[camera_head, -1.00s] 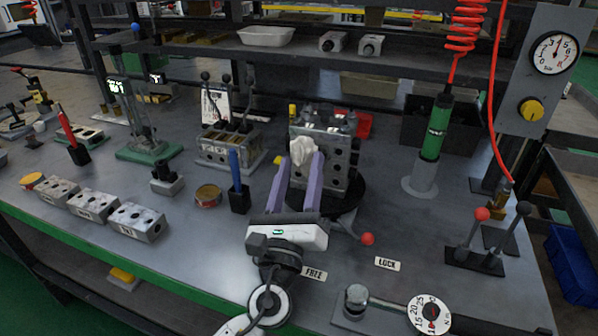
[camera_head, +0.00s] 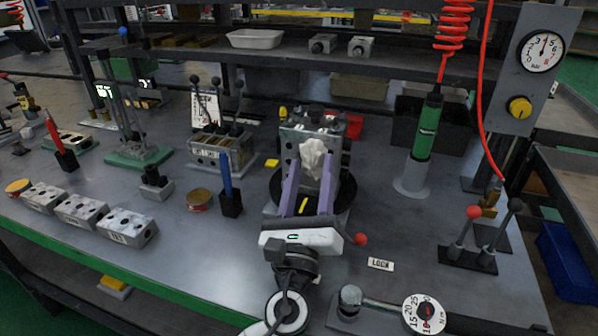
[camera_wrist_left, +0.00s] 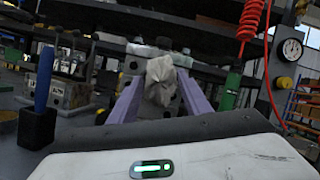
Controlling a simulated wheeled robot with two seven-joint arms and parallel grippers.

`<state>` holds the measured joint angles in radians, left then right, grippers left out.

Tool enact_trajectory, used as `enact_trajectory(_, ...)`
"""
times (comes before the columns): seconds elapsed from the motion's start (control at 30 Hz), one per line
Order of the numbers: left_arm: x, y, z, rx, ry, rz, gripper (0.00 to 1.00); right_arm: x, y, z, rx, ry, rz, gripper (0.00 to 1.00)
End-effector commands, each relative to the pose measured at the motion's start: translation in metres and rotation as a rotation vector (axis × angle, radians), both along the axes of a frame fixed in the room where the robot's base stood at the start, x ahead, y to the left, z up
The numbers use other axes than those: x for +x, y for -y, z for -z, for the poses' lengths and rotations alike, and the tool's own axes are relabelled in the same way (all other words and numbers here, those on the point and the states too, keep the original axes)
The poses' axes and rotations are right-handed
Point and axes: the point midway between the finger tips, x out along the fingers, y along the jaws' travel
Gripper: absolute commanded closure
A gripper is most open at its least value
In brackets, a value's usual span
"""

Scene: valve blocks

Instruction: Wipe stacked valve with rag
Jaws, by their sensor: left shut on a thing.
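The stacked valve (camera_head: 318,138) is a grey metal block stack on a dark round turntable (camera_head: 358,193) in the middle of the bench. My left gripper (camera_head: 311,168) has two purple fingers and is shut on a crumpled white rag (camera_head: 313,155). The rag is in front of the valve's near face and seems to touch it, covering part of it. In the left wrist view the rag (camera_wrist_left: 160,80) sits between the fingertips and hides much of the valve behind. My right gripper is not in view.
A blue marker in a black holder (camera_head: 230,202) stands left of the turntable. Several valve blocks (camera_head: 128,226) line the front left. A green cylinder (camera_head: 427,128) stands at right. The bench front right holds a torque wrench (camera_head: 382,305).

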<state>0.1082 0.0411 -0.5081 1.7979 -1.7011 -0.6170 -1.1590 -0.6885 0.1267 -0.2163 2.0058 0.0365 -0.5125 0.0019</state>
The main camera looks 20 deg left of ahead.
Motion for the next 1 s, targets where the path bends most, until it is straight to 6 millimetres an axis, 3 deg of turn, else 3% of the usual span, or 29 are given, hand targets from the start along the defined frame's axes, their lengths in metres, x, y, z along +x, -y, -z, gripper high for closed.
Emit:
enact_trajectory(0.27,0.003,0.004,-0.001,0.002,0.001,-0.001,0.74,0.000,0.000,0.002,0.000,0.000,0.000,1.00)
enact_trajectory(0.73,0.007,-0.035,-0.001,0.001,0.001,-0.008,0.74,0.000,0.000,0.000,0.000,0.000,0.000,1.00)
enact_trajectory(1.0,0.008,-0.039,0.000,-0.001,-0.001,-0.010,0.74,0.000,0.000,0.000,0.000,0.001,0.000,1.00)
